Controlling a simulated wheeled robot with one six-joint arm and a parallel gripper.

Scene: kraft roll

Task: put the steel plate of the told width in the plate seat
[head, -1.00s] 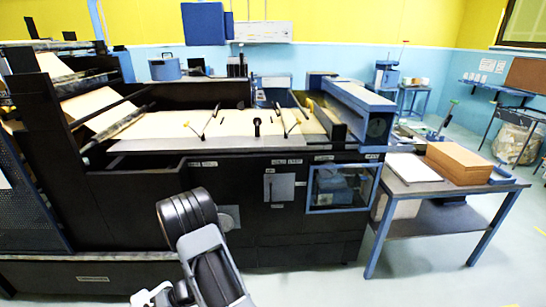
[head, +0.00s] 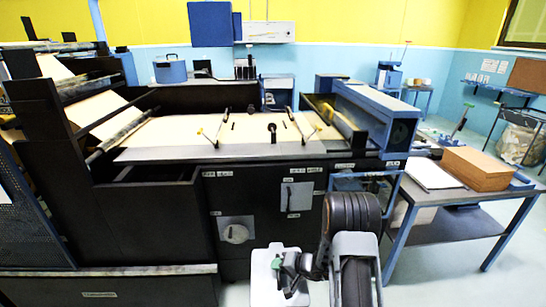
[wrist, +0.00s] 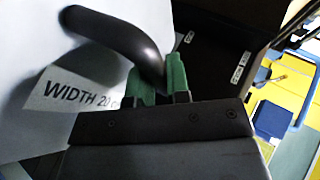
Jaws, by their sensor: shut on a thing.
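My gripper (head: 284,268) is low in front of the black machine. In the wrist view its green fingertips (wrist: 160,82) are shut on the dark curved handle (wrist: 122,38) of a pale steel plate (wrist: 30,70). The plate's label (wrist: 80,92) reads "WIDTH 20" and the rest is covered by the gripper. The plate also shows in the head view (head: 262,283), partly hidden by my arm and gripper. I cannot tell for sure which part of the machine is the plate seat.
The black machine (head: 150,225) fills the middle, with a pale sheet (head: 190,132) along its top. A side table (head: 455,203) with a brown box (head: 475,168) stands right.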

